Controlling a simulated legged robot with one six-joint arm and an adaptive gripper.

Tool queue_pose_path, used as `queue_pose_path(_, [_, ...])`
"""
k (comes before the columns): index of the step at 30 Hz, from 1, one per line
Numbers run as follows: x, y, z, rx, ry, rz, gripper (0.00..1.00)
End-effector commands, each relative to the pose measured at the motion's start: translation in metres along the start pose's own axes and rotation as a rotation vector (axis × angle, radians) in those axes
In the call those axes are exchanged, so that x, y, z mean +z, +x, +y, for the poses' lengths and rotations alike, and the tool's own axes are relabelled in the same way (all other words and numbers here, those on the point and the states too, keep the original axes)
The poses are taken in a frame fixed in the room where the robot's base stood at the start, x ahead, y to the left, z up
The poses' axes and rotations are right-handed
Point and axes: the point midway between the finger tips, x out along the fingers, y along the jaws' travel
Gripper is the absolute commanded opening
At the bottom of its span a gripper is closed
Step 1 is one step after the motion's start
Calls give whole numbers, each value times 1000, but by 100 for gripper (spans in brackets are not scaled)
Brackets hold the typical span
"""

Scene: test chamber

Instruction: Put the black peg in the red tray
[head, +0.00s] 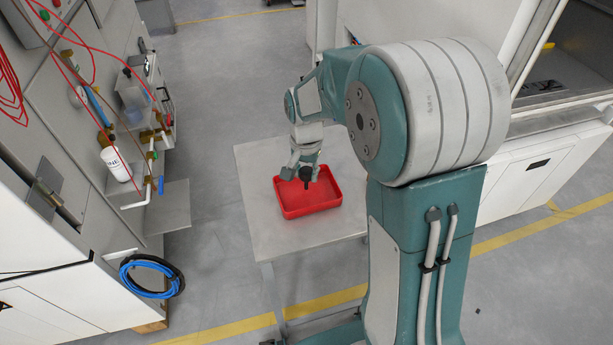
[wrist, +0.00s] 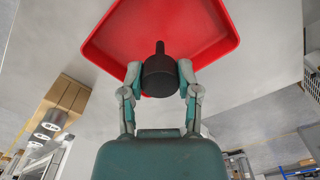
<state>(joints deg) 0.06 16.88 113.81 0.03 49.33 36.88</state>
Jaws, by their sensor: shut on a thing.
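The black peg (wrist: 158,76) is between the fingers of my gripper (wrist: 160,85), with its thin end pointing toward the red tray in the wrist view. In the head view the peg (head: 306,174) hangs below my gripper (head: 304,170), over the tray area. The red tray (head: 312,211) lies on a light grey table, and its rim (wrist: 105,36) also shows in the wrist view. My gripper is shut on the peg. I cannot tell the exact gap between the peg and the tray floor.
The grey table (head: 262,212) has bare surface around the tray. A wall panel with pipes and red cables (head: 100,110) stands at the left, with a coiled blue hose (head: 150,275) low on it. A white cabinet (head: 535,170) stands at the right.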

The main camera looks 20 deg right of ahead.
Motion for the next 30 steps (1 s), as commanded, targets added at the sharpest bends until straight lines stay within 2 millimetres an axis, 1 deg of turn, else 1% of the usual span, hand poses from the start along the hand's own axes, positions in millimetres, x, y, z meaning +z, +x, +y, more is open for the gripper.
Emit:
queue_pose_path(1, [0,9,1,3,1,-3,0])
queue_pose_path(4, [0,18,1,2,1,-2,0])
queue_pose_path(14, [0,21,1,1,1,0,0])
queue_pose_path(15, [0,21,1,0,1,0,52])
queue_pose_path(17, [0,21,1,0,1,0,77])
queue_pose_path(27, [0,20,1,0,1,0,77])
queue_pose_path(30, [0,17,1,0,1,1,77])
